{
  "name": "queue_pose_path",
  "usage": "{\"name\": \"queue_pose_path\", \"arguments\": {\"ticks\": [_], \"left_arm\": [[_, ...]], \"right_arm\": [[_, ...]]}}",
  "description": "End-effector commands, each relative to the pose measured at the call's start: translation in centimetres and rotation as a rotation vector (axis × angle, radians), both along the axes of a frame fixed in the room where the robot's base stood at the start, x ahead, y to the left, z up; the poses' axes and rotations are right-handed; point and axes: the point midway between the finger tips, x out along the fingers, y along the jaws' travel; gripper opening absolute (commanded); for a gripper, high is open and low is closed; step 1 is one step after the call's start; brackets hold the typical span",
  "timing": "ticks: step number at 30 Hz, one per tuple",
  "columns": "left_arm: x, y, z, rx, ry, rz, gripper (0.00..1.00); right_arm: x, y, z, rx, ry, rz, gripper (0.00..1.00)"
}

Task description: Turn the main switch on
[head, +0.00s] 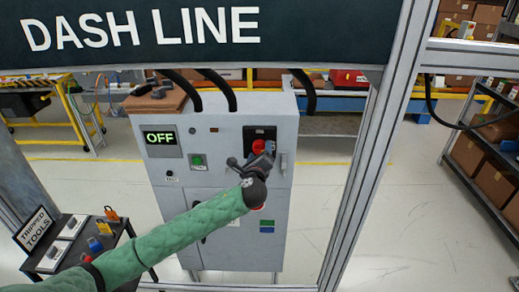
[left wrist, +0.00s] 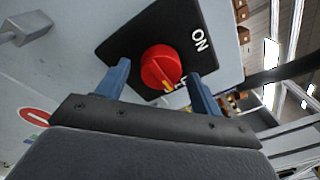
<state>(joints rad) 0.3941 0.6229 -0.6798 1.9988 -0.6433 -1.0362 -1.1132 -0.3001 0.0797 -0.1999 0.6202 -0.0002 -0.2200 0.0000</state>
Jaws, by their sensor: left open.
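The main switch is a red rotary knob (head: 259,146) on a black plate on the front of a grey cabinet (head: 229,245). In the left wrist view the red knob (left wrist: 160,68) shows a yellow mark, and the black plate (left wrist: 130,40) reads ON. A display (head: 164,138) on the cabinet reads OFF. My left gripper (head: 262,160) is at the switch. In the left wrist view its open blue fingers (left wrist: 160,84) stand on either side of the knob's near part, with gaps showing. The knob's lower edge is close to the fingers; contact cannot be told. My right gripper is not in view.
A metal post (head: 375,150) stands right of the cabinet. A TRIPPED TOOLS cart (head: 75,243) stands at lower left.

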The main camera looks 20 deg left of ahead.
Motion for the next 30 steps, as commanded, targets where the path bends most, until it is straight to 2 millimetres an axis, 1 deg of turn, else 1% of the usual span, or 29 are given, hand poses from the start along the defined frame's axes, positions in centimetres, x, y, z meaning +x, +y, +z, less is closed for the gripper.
{"name": "queue_pose_path", "arguments": {"ticks": [3, 9, 10, 14, 15, 16, 17, 23, 30], "left_arm": [[0.3, 0.1, 0.0, 0.0, 0.0, 0.0, 0.67], [0.3, 0.1, -0.1, 0.0, 0.0, 0.0, 0.67], [0.3, 0.1, -0.1, 0.0, 0.0, 0.0, 0.65], [0.3, 0.1, 0.0, 0.0, 0.0, 0.0, 0.39], [0.3, 0.1, 0.0, 0.0, 0.0, 0.0, 0.31], [0.3, 0.1, 0.0, 0.0, 0.0, 0.0, 0.25], [0.3, 0.1, 0.0, 0.0, 0.0, 0.0, 0.22], [0.3, 0.1, -0.2, -0.009, -0.003, 0.0, 0.22], [0.3, 0.0, -0.4, -0.081, -0.024, 0.0, 0.22]], "right_arm": [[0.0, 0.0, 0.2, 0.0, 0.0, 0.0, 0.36], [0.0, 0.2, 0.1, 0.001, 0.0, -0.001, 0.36], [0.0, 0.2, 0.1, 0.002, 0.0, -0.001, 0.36], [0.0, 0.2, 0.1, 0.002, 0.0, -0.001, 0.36], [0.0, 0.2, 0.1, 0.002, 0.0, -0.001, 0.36], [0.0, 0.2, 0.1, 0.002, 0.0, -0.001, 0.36], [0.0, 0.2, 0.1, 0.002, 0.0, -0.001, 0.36], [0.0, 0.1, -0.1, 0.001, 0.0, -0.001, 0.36], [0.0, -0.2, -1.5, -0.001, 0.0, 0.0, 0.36]]}}
